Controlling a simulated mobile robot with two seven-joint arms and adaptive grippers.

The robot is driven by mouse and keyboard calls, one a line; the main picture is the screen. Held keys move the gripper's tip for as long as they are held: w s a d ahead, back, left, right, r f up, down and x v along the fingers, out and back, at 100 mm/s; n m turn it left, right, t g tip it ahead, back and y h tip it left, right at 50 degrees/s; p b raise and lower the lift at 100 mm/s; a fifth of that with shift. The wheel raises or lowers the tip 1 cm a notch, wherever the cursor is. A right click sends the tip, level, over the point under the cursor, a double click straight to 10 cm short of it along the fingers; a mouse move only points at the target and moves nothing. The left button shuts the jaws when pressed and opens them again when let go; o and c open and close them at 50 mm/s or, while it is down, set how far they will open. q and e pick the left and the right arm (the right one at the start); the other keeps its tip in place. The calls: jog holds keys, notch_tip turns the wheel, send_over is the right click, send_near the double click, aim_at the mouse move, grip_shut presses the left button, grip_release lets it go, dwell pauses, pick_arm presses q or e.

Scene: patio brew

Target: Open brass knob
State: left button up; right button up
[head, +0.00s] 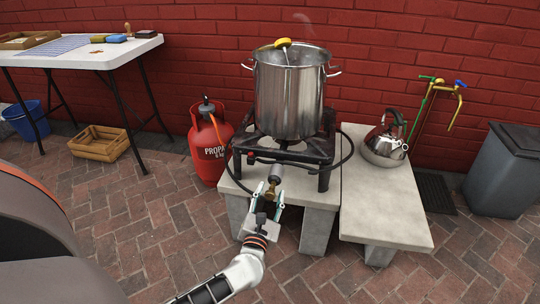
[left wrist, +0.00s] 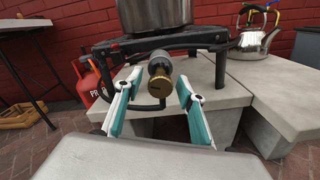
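The brass knob (left wrist: 159,86) is a round brass disc on the front of a grey cylindrical fitting under the black burner stand (left wrist: 160,42). In the head view the knob (head: 270,190) shows small at the end of that fitting. My left gripper (left wrist: 155,98) is open, its two teal-lined fingers on either side of the knob with gaps. In the head view the left gripper (head: 268,200) reaches up to the knob from the front. I cannot tell how far the fingertips reach past the knob. My right gripper is in neither view.
A steel pot (head: 289,95) stands on the burner. A red propane cylinder (head: 209,145) with an orange hose stands to the left. A kettle (head: 386,145) sits on the concrete bench (head: 385,205) at right. A black hose loops beside the burner. Brick floor is free in front.

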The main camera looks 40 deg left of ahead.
pick_arm(q)
jog(key=shift+s+d, duration=0.15)
jog(key=v, duration=0.7)
jog(key=shift+r, duration=0.1)
dwell(0.4)
